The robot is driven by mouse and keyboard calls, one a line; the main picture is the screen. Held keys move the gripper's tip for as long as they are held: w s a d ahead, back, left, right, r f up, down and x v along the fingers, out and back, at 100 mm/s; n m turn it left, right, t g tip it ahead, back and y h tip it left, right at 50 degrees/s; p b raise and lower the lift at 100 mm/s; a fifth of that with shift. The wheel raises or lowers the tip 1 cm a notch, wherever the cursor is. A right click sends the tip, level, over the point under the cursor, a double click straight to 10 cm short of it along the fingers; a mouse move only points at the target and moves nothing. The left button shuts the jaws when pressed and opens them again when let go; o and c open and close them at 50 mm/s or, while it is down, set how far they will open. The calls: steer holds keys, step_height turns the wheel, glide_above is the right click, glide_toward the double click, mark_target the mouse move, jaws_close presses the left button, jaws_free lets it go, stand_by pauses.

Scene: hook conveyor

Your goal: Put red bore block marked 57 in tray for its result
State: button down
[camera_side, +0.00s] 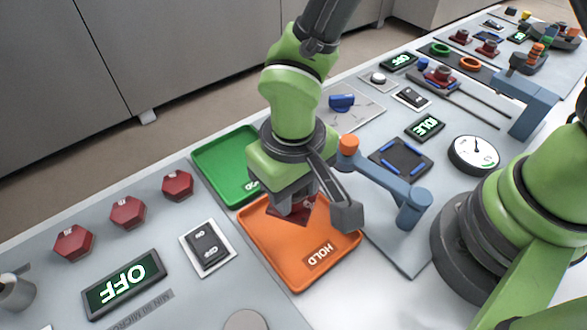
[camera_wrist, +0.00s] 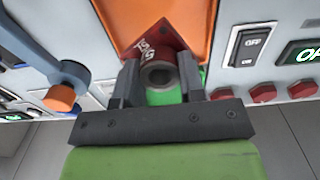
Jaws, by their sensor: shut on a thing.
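My gripper (camera_wrist: 157,85) is shut on the red bore block (camera_wrist: 152,42). In the wrist view the block has white marking, not clearly readable, and a grey bore ring on its near face. In the side view the block (camera_side: 290,216) shows as a dark red piece under the jaws, over the upper part of the orange HOLD tray (camera_side: 318,277). I cannot tell whether it touches the tray floor. The green tray (camera_side: 212,160) lies beside the HOLD tray to the upper left, its label partly hidden by my gripper (camera_side: 291,205).
A blue-grey swing arm with an orange end (camera_side: 347,145) stands right of my gripper. A rocker switch (camera_side: 208,247), an OFF display (camera_side: 124,284) and red hexagonal knobs (camera_side: 128,212) lie left. A dark pad with blue rails (camera_side: 401,158) and a dial gauge (camera_side: 474,154) lie right.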

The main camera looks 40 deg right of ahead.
mark_target(294, 213)
steer(key=shift+f, duration=2.55)
steer(key=shift+f, duration=0.5)
stand_by(0.7)
steer(key=shift+c, duration=1.1)
jaws_free()
steer(key=shift+r, duration=3.55)
